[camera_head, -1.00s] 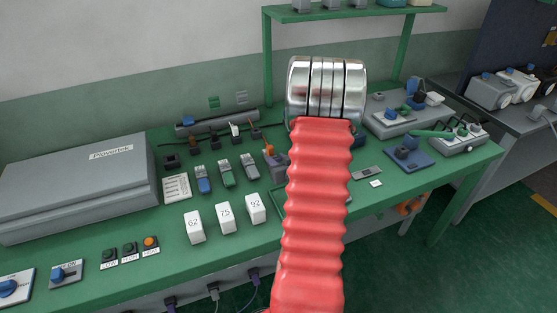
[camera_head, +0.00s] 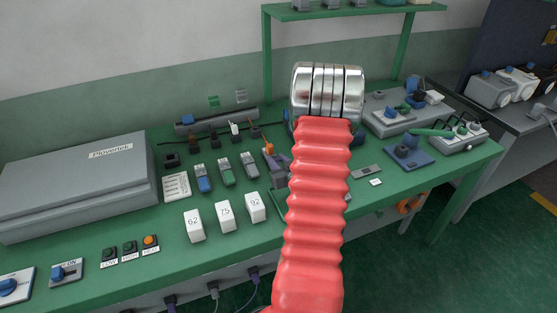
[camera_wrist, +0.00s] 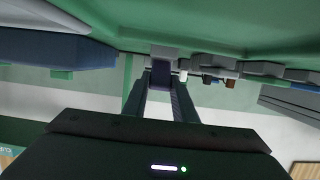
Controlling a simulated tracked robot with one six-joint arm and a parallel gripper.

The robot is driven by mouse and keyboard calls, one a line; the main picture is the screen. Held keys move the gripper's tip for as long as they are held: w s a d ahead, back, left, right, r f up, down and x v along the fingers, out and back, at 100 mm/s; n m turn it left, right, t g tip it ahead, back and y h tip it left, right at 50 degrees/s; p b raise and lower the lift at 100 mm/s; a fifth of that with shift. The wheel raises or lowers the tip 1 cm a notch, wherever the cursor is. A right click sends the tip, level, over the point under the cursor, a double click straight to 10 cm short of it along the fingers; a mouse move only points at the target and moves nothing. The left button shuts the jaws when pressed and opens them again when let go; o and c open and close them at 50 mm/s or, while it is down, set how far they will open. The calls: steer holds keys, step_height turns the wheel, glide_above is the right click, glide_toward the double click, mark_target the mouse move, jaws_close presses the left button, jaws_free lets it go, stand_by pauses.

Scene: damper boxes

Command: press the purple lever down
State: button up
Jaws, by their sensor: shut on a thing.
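In the wrist view the two dark fingers of my gripper (camera_wrist: 161,92) reach forward and are closed around a dark purple piece, which looks like the purple lever (camera_wrist: 161,74). A grey block (camera_wrist: 164,51) is just beyond the fingertips. In the head view my red ribbed arm and its metal rings cover the gripper and the lever, so how far the lever is tilted cannot be told there.
The green bench (camera_head: 120,278) carries a grey case (camera_head: 75,185), white numbered blocks (camera_head: 225,217), small levers (camera_head: 226,173) and an orange-topped device (camera_head: 277,170) close left of my arm. A blue device (camera_head: 408,155) stands to the right. A green shelf (camera_head: 350,12) is behind.

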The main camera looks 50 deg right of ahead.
steer(key=shift+s+d, duration=0.1)
steer(key=o, duration=1)
steer(key=shift+o, duration=0.2)
steer(key=v, duration=1.3)
steer(key=shift+s+r, duration=0.1)
steer(key=shift+s, duration=0.25)
